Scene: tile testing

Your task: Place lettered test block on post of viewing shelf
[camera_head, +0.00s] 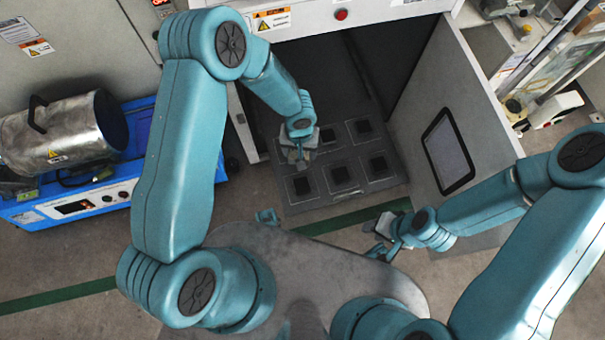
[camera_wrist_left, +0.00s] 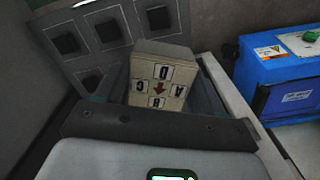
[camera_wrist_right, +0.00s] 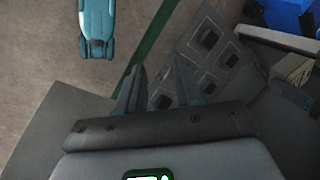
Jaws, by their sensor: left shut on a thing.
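The lettered test block (camera_wrist_left: 160,76) is a pale block with letters A, B, C, D around a red arrow on the face toward the left wrist camera. My left gripper (camera_head: 299,158) is shut on it, a finger on each side. It is over the left part of the viewing shelf (camera_head: 345,196), a grey panel with several dark square posts or recesses. The shelf also shows in the left wrist view (camera_wrist_left: 113,62). I cannot tell whether the block touches the shelf. My right gripper (camera_head: 381,244) is open and empty; its fingers are apart in the right wrist view (camera_wrist_right: 158,82).
Cabinet walls stand on both sides of the shelf; the right wall carries a black-framed panel (camera_head: 447,151). A blue machine (camera_head: 105,199) with a metal cylinder (camera_head: 70,135) stands at the left. A green line (camera_head: 55,297) crosses the floor. Bare floor lies in front of the shelf.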

